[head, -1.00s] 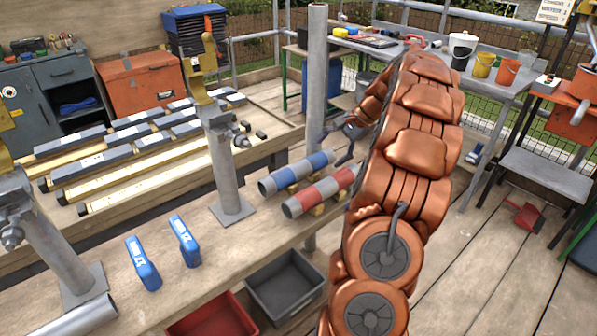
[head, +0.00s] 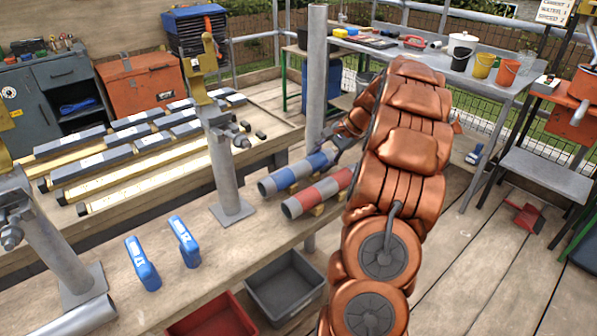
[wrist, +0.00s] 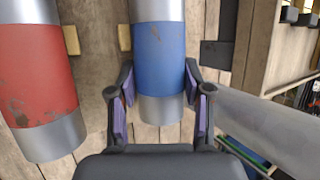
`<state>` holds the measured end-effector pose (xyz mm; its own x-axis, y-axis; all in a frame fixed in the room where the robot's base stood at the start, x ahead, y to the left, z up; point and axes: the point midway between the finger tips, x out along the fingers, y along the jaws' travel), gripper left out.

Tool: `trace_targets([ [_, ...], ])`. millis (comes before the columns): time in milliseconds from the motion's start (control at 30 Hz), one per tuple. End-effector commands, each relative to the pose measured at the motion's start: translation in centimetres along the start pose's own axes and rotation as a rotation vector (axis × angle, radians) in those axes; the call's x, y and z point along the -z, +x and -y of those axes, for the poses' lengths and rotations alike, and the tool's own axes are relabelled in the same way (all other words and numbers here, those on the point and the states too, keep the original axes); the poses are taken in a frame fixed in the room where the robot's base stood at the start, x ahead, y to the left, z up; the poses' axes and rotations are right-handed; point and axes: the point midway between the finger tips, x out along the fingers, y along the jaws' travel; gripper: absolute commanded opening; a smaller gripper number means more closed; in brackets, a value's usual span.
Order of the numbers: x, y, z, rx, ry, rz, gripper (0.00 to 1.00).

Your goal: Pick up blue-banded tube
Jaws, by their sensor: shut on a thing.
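The blue-banded tube (head: 292,173) is grey with a blue band and lies on the bench, propped on small wooden blocks. In the wrist view the blue-banded tube (wrist: 158,62) runs up the middle, with its near grey end between my fingers. My gripper (wrist: 160,100) is shut on it, one purple-padded finger on each side. In the head view my gripper (head: 338,147) is at the tube's far end, partly hidden by my copper arm. A red-banded tube (head: 318,193) lies parallel beside it, on the left in the wrist view (wrist: 35,75).
A steel post (head: 317,80) stands close behind the tubes. Another upright post on a base plate (head: 228,165) is to the left. Two blue bottles (head: 143,263) stand on the bench. Grey (head: 284,252) and red (head: 205,322) bins sit below.

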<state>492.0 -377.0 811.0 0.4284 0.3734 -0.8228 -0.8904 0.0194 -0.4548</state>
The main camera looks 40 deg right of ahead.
Motion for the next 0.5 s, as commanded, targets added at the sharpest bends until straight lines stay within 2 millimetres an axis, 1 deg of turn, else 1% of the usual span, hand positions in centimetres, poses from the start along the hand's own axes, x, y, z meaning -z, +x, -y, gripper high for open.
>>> trace_targets([
  [33, 0.00, 0.01, -0.01, 0.000, 0.000, 0.000, 0.27],
  [300, -0.01, 0.02, -0.02, -0.001, 0.000, 0.001, 0.00],
  [500, -0.03, 0.00, 0.00, 0.000, 0.000, 0.001, 0.00],
])
